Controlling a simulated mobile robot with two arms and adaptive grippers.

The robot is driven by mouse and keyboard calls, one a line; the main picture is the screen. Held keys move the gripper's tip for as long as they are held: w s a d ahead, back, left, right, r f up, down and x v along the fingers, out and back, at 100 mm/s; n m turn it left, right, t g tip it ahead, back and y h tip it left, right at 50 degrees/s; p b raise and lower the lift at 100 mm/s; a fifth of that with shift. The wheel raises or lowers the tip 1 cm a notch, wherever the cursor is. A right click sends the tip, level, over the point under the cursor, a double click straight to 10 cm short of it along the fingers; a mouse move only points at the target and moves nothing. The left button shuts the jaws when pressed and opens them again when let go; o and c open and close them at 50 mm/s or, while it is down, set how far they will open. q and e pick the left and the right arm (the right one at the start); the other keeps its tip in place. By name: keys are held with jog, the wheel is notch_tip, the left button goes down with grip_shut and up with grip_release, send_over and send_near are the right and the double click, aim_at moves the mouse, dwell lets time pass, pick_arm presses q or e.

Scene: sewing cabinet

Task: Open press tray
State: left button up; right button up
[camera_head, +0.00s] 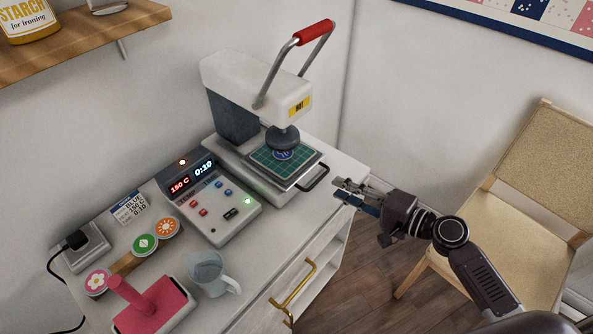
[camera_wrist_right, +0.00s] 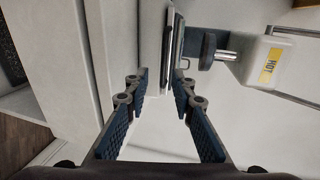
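The heat press (camera_head: 240,90) stands on the cabinet top with its red-handled lever (camera_head: 314,32) up. Its dark round platen (camera_head: 283,137) hangs raised above the press tray (camera_head: 305,174). The tray holds a green gridded mat (camera_head: 268,167) and a blue round patch (camera_head: 284,155), partly covered by the platen. A black loop handle (camera_head: 316,178) sticks out from the tray's front right. My right gripper (camera_head: 342,190) is open and empty, just right of the handle and apart from it. In the wrist view my right gripper (camera_wrist_right: 161,73) points toward the tray edge (camera_wrist_right: 170,50). My left gripper is out of view.
A control box (camera_head: 215,200) with lit displays stands left of the press. A brass drawer handle (camera_head: 293,285) juts from the cabinet front. A wooden chair (camera_head: 500,235) stands right.

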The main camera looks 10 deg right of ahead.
aim_at(320, 177)
jog(key=shift+w+a+r+p, duration=0.3)
jog(key=shift+w+a+r, duration=0.05)
jog(key=shift+w+a, duration=0.2)
jog(key=p+x, duration=0.1)
jog(key=x, duration=0.4)
jog(key=shift+f, duration=0.1)
jog(key=shift+w+a+f, duration=0.2)
jog(key=shift+w+a, duration=0.2)
grip_shut()
